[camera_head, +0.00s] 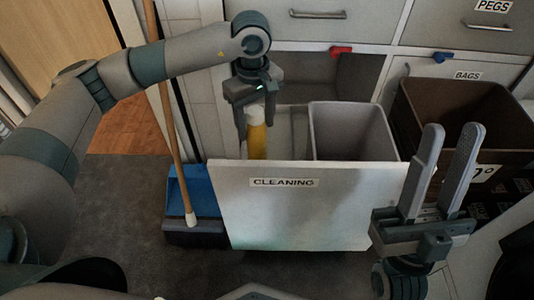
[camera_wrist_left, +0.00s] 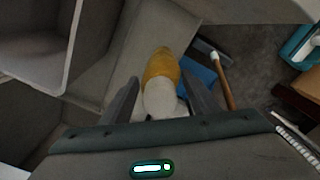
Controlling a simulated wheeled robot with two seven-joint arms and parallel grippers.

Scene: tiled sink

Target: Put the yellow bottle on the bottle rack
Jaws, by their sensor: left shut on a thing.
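The yellow bottle (camera_head: 257,140) has a white top and is upright at the left end of the pulled-out CLEANING drawer (camera_head: 290,210). Its lower part is hidden behind the drawer's white front. My left gripper (camera_head: 255,118) points down from above and is shut on the bottle near its white top. In the left wrist view the bottle (camera_wrist_left: 161,70) sits between the two fingers. My right gripper (camera_head: 454,128) is open and empty, pointing up at the right. I cannot clearly make out a bottle rack; the drawer's left inside is mostly hidden.
A grey bin (camera_head: 350,130) stands in the drawer, right of the bottle. A brown bin (camera_head: 450,105) is further right. A broom (camera_head: 175,120) and blue dustpan (camera_head: 190,188) stand left of the drawer. Closed drawers (camera_head: 310,20) are behind.

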